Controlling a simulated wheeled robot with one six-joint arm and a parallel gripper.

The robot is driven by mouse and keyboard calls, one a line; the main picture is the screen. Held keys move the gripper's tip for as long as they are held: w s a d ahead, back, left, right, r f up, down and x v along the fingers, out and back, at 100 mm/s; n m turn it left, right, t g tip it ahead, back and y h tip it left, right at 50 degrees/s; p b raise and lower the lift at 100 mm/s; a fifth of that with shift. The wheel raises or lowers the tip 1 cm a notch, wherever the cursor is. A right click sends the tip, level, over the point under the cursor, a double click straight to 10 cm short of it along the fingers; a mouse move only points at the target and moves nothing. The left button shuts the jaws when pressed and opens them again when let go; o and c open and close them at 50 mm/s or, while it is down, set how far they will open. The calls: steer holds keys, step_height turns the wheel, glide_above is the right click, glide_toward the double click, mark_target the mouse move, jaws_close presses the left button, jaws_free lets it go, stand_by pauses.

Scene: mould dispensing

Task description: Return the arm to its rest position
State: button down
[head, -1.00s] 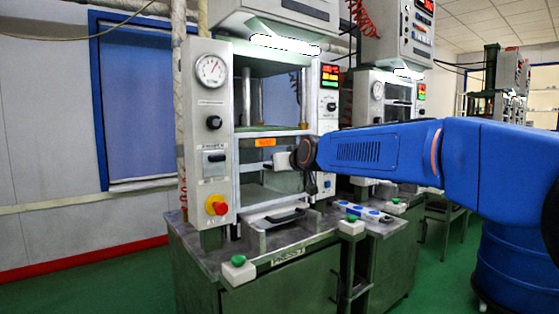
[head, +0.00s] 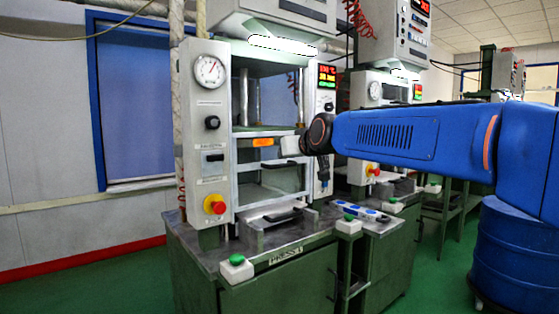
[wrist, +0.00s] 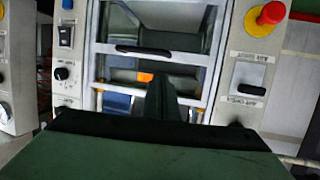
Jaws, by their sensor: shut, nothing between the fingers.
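My blue arm (head: 390,140) reaches in from the right in the head view, with its dark wrist joint (head: 320,133) in front of the press's right column. My gripper shows in the wrist view (wrist: 170,92) as dark fingers close together with nothing between them. It points toward the front of the press (head: 208,135), which appears upside down in that view. In the head view I cannot make out the fingertips. No held object shows.
The press has a red and yellow button (head: 215,204), also in the wrist view (wrist: 265,18), and a handled tray (head: 283,217) low at its front. A green-topped button box (head: 237,267) sits at the table corner. A blue drum (head: 515,260) stands at right. Floor at left is clear.

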steer(key=s+d+f+m+g+h, duration=0.1)
steer(key=s+d+f+g+h, duration=0.1)
steer(key=s+d+f, duration=0.75)
steer(key=s+d+f+m+g+h, duration=0.1)
steer(key=s+d+f+g, duration=0.1)
steer(key=s+d+f, duration=0.75)
steer(key=s+d+f+m+g+h, duration=0.1)
steer(key=s+d+f+g, duration=0.1)
steer(key=s+f, duration=0.7)
steer(key=s+d+f+m+g+h, duration=0.1)
steer(key=s+d+f, duration=0.3)
steer(key=s+f, duration=0.5)
steer(key=s+g, duration=0.1)
steer(key=s, duration=0.6)
steer(key=shift+s+f+m+g+h, duration=0.15)
steer(key=shift+m+g+h, duration=0.15)
steer(key=shift+h, duration=0.1)
steer(key=shift+d, duration=0.1)
